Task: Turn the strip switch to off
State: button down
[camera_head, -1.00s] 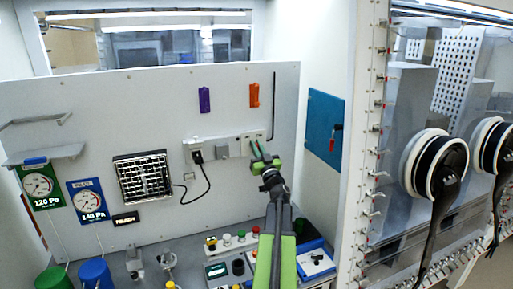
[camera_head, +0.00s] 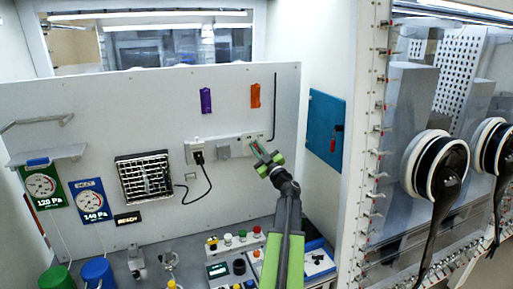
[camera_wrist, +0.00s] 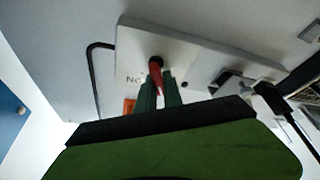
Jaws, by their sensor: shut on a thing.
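The pale power strip (camera_head: 230,147) is fixed to the light wall panel, and its right end is behind my gripper (camera_head: 265,156). In the wrist view the strip (camera_wrist: 188,55) shows a red switch lever (camera_wrist: 156,76) on a dark round base, with partly readable lettering beside it. My green gripper fingers (camera_wrist: 160,92) are shut on the red lever, one on each side. In the head view the lever is too small and covered to make out clearly.
A black plug (camera_head: 198,157) with a hanging cord sits in the strip's left part. An orange holder (camera_head: 255,95) and a purple holder (camera_head: 206,100) are on the panel above. A blue panel (camera_head: 325,127) is on the right. Several coloured knobs stand on the bench below.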

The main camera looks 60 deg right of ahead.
jog(key=shift+n, duration=0.3)
jog(key=c, duration=1.5)
grip_release()
jog(key=b+v, duration=0.5)
jog(key=v, duration=1.2)
jog(key=shift+s+b, duration=0.2)
jog(key=shift+b, duration=0.15)
jog(key=shift+f, duration=0.1)
